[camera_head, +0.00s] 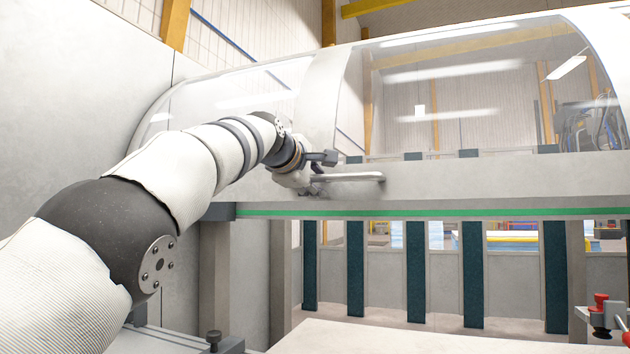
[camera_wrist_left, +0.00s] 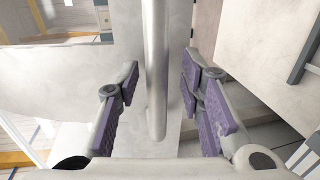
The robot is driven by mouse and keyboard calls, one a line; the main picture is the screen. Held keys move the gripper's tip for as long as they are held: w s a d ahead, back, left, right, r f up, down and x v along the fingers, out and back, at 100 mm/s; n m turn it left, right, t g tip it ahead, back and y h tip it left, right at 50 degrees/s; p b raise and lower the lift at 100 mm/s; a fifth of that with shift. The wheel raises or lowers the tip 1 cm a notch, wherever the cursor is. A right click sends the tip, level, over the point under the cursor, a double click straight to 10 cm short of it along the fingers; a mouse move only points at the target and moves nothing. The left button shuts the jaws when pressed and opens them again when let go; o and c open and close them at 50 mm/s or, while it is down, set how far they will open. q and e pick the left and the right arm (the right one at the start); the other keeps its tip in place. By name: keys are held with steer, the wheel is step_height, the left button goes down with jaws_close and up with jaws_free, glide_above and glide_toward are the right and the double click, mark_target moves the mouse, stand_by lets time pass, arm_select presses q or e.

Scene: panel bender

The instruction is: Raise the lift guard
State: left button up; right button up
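The lift guard (camera_head: 455,182) is a wide pale hood with curved clear windows and a green strip along its lower edge. A grey bar handle (camera_head: 350,177) sits on its front face, left of the middle. My left gripper (camera_head: 318,172) is at the left end of this handle, and my own wrist partly hides it. In the left wrist view my left gripper (camera_wrist_left: 160,75) is open, its purple-padded fingers on either side of the handle bar (camera_wrist_left: 156,50). Gaps show between the bar and the pads. My right gripper is in neither view.
Below the guard's green edge is an opening with several dark blue uprights (camera_head: 415,270). A pale flat surface (camera_head: 420,338) lies in front. A fitting with red knobs (camera_head: 602,312) stands at lower right. A plain pale wall (camera_head: 80,90) rises at left.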

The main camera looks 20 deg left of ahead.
arm_select(q)
steer(key=shift+s, duration=0.1)
steer(key=shift+s+r, duration=0.2)
steer(key=v, duration=0.5)
steer(key=shift+s+f, duration=0.25)
steer(key=shift+s, duration=0.2)
steer(key=shift+s+r, duration=0.3)
steer(key=shift+s, duration=0.2)
